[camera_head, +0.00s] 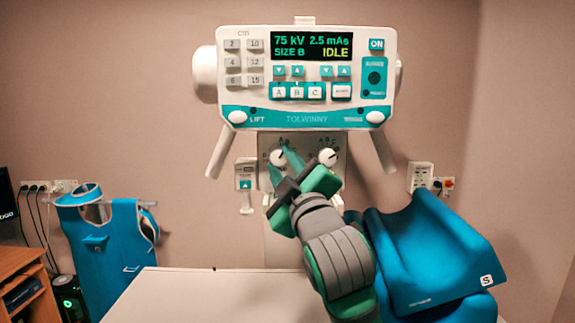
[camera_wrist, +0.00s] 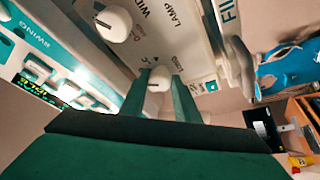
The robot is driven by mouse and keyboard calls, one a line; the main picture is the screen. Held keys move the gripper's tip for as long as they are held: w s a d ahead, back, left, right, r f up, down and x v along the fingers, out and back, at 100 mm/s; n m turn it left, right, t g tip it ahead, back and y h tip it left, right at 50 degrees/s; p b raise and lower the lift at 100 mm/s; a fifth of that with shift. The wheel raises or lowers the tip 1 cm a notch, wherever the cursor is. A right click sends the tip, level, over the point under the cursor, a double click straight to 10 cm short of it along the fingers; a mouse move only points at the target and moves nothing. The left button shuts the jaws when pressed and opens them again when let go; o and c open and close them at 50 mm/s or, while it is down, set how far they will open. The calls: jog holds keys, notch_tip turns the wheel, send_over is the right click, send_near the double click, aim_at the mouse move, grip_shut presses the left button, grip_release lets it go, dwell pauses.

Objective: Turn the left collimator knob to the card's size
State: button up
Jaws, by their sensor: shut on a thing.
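The left collimator knob (camera_head: 278,157) is white and round, on the pale collimator panel (camera_head: 276,235) below the console. In the wrist view the knob (camera_wrist: 158,79) sits between my teal fingertips. My gripper (camera_head: 281,162), also in the wrist view (camera_wrist: 160,85), is shut on it. The right knob (camera_head: 328,157) stands apart; a larger-looking white knob (camera_wrist: 114,24) shows in the wrist view. The knob scales are partly hidden or too small to read.
The console (camera_head: 303,80) above reads SIZE B and IDLE, with handles hanging at both sides. A teal apron (camera_head: 110,245) hangs at left. A small wall box (camera_head: 246,180) is left of the panel.

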jog(key=shift+a+r, duration=0.1)
jog(key=o, duration=1)
jog(key=shift+o, duration=0.2)
jog(key=v, duration=1.1)
